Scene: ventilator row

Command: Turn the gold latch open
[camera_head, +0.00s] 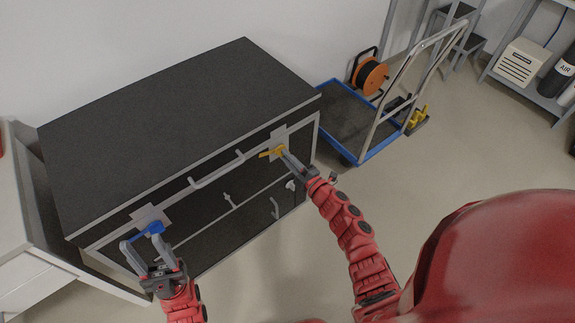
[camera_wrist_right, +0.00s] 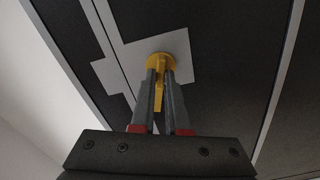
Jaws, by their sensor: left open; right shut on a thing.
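The gold latch (camera_head: 272,153) sits on a light grey plate on the right part of the cabinet front. In the right wrist view the gold latch (camera_wrist_right: 160,62) shows a round hub with a narrow handle running down between the fingers. My right gripper (camera_head: 284,150) is shut on the gold latch; its fingers also show in the right wrist view (camera_wrist_right: 160,78). A blue latch (camera_head: 154,228) sits on a similar plate at the left of the front. My left gripper (camera_head: 143,238) is open at the blue latch, with its fingers on either side of it.
The dark cabinet (camera_head: 180,120) has a grey bar handle (camera_head: 217,170) between the latches and smaller handles below. A blue platform trolley (camera_head: 345,115) stands right of the cabinet. A white unit (camera_head: 30,262) stands at the left. Open floor lies in front.

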